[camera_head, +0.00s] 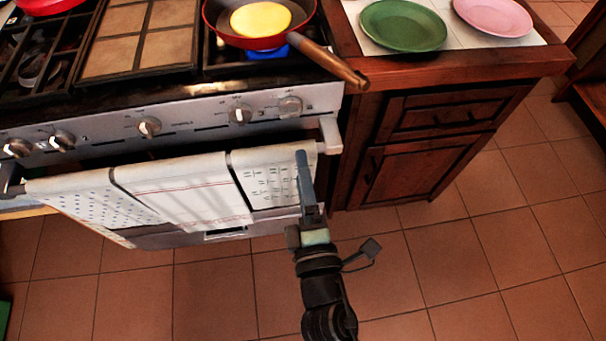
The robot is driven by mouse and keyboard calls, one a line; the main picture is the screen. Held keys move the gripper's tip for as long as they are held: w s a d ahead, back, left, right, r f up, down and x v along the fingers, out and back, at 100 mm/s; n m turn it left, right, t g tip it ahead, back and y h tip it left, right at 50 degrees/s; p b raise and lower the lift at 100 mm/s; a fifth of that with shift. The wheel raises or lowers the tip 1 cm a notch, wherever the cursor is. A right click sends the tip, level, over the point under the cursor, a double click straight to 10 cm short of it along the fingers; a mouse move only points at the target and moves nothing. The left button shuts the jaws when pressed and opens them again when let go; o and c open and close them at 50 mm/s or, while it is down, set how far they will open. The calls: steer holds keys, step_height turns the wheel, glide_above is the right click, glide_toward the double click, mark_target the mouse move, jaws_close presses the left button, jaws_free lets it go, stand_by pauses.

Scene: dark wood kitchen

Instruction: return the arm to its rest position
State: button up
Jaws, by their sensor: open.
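My gripper (303,165) is at the lower middle of the head view, at the end of my arm, which comes up from the bottom edge. It points away toward the stove front. Its fingers are seen nearly edge-on and overlap the right end of the towels in the picture; I cannot tell whether they touch. The jaws are open, and I see nothing held between them.
Towels (190,192) hang on the oven handle of the stove (195,122). A red pan (222,38) holds a yellow round food (260,19); its wooden handle (330,62) sticks out past the stove's front. Green (403,25) and pink plates (493,15) lie on the counter (455,66). The tiled floor (460,265) is clear.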

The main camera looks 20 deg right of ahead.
steer(key=shift+r, duration=0.1)
steer(key=w+a+r+m+t+h, duration=0.15)
steer(key=w+r+m, duration=0.3)
steer(key=r, duration=0.95)
steer(key=w+a+r+m+t, duration=0.1)
steer(key=w+r+m+t, duration=0.4)
steer(key=r, duration=1)
steer(key=s+a+r+m+t+y, duration=0.1)
steer(key=s+a+r+m+y, duration=0.15)
steer(key=r, duration=0.55)
steer(key=s+a+r+m+t+y, duration=0.15)
steer(key=s+a+r, duration=0.25)
steer(key=r, duration=0.4)
steer(key=s+a+r+m+t+y, duration=0.1)
steer(key=s+a+r+y, duration=0.25)
steer(key=r, duration=0.45)
step_height(320, 180, up, 16)
steer(key=h+p, duration=0.1)
steer(key=p, duration=1.6)
steer(key=shift+w+r, duration=0.15)
steer(key=shift+w, duration=0.15)
